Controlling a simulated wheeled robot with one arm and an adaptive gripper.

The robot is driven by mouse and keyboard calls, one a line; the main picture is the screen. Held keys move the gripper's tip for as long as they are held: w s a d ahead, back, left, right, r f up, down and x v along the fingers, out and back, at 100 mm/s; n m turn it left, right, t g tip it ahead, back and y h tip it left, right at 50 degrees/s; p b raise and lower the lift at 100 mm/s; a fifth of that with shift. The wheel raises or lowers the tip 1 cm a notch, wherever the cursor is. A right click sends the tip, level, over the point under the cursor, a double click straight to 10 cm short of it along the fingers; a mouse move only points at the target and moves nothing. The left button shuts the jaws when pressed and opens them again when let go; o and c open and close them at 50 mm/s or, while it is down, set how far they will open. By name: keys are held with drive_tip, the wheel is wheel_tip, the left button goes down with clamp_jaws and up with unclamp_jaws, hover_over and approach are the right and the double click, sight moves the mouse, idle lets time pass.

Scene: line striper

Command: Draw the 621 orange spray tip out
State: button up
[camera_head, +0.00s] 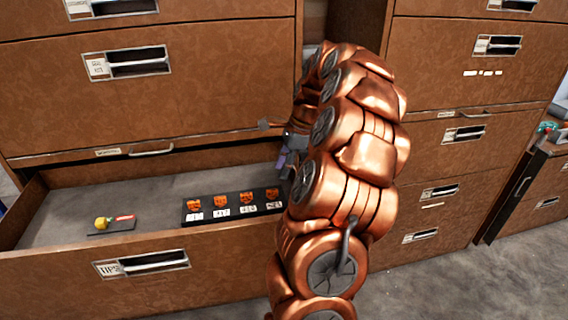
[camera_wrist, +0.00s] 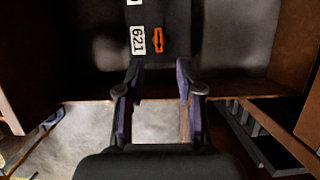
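The 621 label and its orange spray tip (camera_wrist: 158,40) show in the wrist view on a dark holder, just beyond the fingertips. My gripper (camera_wrist: 158,75) is open, with its two purple-edged fingers apart and nothing between them. In the head view a black rack (camera_head: 233,207) in the open drawer holds several orange tips with white labels. The labels are too small to read there; the rightmost tip (camera_head: 273,193) appears to be the one near my gripper (camera_head: 288,158). My arm partly hides the gripper and the drawer's right end.
The open drawer (camera_head: 140,272) has a label and pull on its front. A yellow tip (camera_head: 102,223) with a red label sits on a small dark pad at its left. The drawer floor between is bare. Closed cabinet drawers (camera_head: 150,85) stand above and to the right.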

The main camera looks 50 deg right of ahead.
sight(273, 190)
drive_tip(key=shift+b+x, duration=1)
drive_tip(key=shift+x, duration=3.1)
drive_tip(key=shift+c, duration=0.3)
clamp_jaws()
